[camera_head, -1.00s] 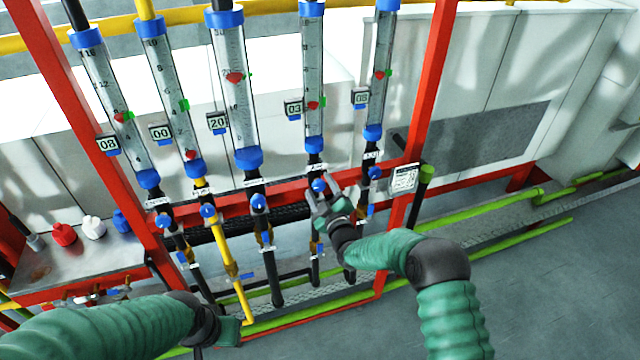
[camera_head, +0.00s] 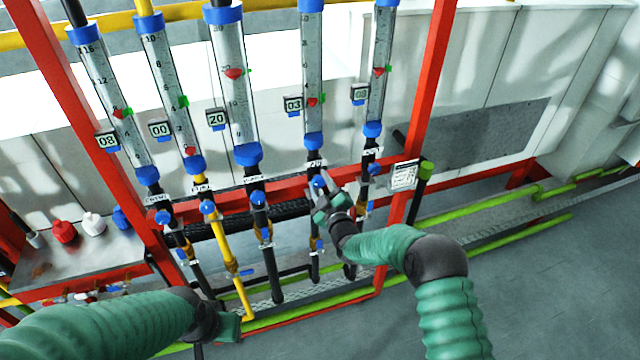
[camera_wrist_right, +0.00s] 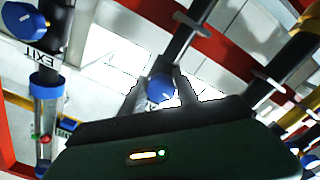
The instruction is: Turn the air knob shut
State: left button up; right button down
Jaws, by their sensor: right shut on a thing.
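Several upright flow tubes stand in a red frame, each with a blue knob below it. The fourth tube from the left (camera_head: 313,80) has a small display that seems to read 03. Its blue knob (camera_head: 318,181) is partly hidden by my right gripper (camera_head: 320,190), whose fingers are shut on it from the front. In the right wrist view this knob (camera_wrist_right: 160,88) shows between the two fingers. The label above it is too small to read surely. My left gripper (camera_head: 228,326) hangs low at the bottom left, away from the knobs; its fingers are unclear.
Neighbouring blue knobs (camera_head: 258,199) and (camera_head: 375,169) flank the held one closely. A red crossbar (camera_head: 285,193) runs behind the knobs, and a red post (camera_head: 425,90) stands to the right. Green pipes (camera_head: 480,210) run along the floor.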

jog(key=shift+f+b, duration=0.15)
jog(key=shift+b, duration=0.3)
jog(key=m+b, duration=0.5)
jog(key=b, duration=0.1)
jog(key=m+b, duration=0.6)
jog(key=b, duration=0.1)
jog(key=shift+a+f, duration=0.15)
jog(key=shift+a, duration=0.05)
jog(key=shift+r+m+b, duration=0.2)
jog(key=shift+m+b, duration=1.45)
jog(key=shift+m, duration=0.45)
jog(key=shift+r, duration=0.1)
jog(key=c, duration=0.9)
grip_release()
jog(key=shift+s, duration=0.1)
